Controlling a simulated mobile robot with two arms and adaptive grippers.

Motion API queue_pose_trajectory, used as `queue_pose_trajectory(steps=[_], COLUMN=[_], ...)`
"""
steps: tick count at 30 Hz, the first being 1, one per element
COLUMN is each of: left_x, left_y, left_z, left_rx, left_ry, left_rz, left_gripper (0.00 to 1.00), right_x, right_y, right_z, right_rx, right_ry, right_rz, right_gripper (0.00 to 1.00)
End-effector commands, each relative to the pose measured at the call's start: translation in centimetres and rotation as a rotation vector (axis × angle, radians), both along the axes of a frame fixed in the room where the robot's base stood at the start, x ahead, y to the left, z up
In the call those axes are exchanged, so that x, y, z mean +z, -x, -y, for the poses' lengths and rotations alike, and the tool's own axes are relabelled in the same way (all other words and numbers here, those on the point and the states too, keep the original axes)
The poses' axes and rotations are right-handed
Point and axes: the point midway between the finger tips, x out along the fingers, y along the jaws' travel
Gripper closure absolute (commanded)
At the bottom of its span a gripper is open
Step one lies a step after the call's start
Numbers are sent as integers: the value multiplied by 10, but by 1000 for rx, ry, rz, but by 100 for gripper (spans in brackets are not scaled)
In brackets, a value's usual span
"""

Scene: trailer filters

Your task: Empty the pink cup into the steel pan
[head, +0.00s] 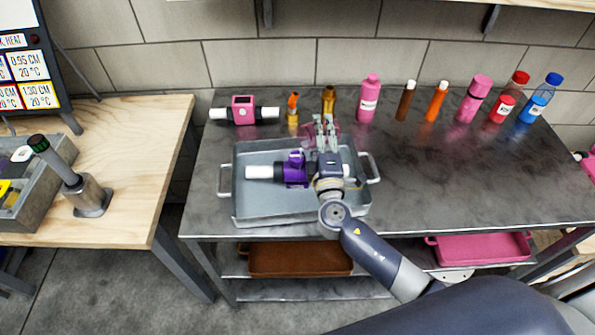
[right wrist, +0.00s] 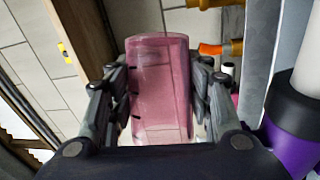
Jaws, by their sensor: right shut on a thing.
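My right gripper (head: 325,125) is over the back edge of the steel pan (head: 250,207). It is shut on the pink cup, which is see-through. In the right wrist view the cup (right wrist: 160,88) sits between the two fingers (right wrist: 162,100). In the head view my fingers and wrist hide much of the cup, so its tilt and contents are unclear. The pan is a grey rectangular tray with two side handles, on the dark metal table. A purple tool with a white handle (head: 294,170) shows at the pan, left of my wrist. My left gripper is not in view.
A pink tool with white ends (head: 243,108) and several bottles, including a pink one (head: 368,98), line the table's back edge. The table right of the pan is clear. A brown tray (head: 300,260) and a pink tray (head: 480,249) lie on the shelf below.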

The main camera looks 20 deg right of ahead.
Motion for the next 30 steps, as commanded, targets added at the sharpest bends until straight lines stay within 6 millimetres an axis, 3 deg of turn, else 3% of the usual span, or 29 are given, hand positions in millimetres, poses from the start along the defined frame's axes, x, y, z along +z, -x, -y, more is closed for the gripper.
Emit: queue_pose_trajectory(steps=[30], left_x=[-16], left_y=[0], left_z=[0], left_rx=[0], left_ry=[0], left_rz=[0], left_gripper=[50], right_x=[2], right_y=[0], right_z=[-4], right_rx=[0], right_ry=[110], right_rz=[20], right_gripper=[83])
